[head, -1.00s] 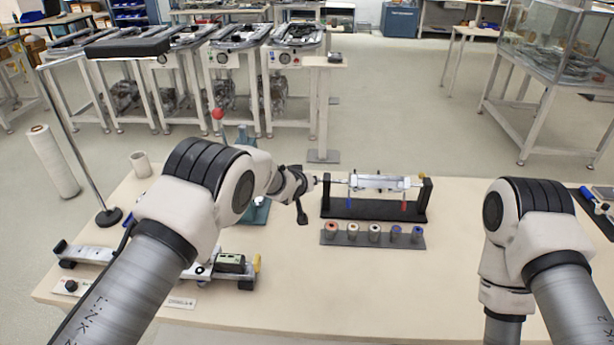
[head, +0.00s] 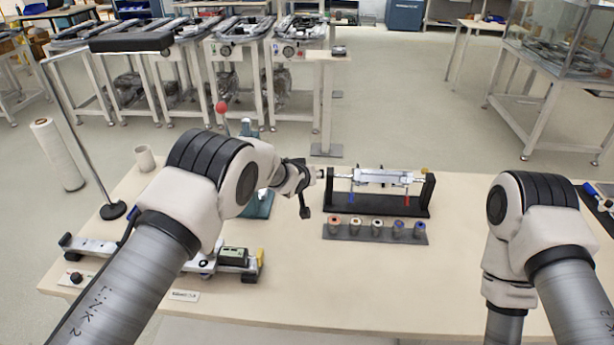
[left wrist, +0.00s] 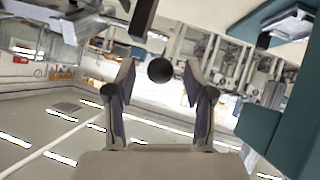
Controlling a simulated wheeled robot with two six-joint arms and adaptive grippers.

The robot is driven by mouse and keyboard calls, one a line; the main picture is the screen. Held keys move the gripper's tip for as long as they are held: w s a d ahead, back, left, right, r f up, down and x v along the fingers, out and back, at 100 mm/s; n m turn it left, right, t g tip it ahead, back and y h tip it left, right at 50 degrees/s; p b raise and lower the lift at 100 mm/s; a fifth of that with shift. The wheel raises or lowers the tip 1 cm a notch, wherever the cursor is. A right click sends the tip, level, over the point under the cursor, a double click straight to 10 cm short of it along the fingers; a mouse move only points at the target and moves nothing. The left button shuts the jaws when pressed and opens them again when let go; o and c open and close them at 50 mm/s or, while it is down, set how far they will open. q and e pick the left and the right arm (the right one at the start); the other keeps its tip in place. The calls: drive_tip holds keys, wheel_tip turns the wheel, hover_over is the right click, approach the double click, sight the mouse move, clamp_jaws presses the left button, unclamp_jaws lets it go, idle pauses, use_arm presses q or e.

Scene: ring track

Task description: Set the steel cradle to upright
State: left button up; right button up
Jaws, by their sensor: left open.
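The steel cradle (head: 384,177) is a silver piece on a horizontal shaft between the two uprights of a black stand (head: 376,206). A blue tab and a red tab hang below it. I cannot tell its exact tilt. My left gripper (head: 312,174) is just left of the stand, near the left end of the shaft; its fingers are hard to make out there. In the left wrist view the left gripper (left wrist: 161,90) is open, with a dark round knob (left wrist: 160,70) between and just past the fingertips. My right gripper is out of view.
A row of coloured-top cylinders (head: 376,230) sits in front of the stand. A teal device with a red ball (head: 221,107) stands behind my left arm. A rail with a small meter (head: 233,257) lies at front left.

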use_arm(q)
drive_tip(key=v, duration=1.1)
drive_tip(key=shift+s, duration=0.3)
drive_tip(key=shift+r, duration=0.1)
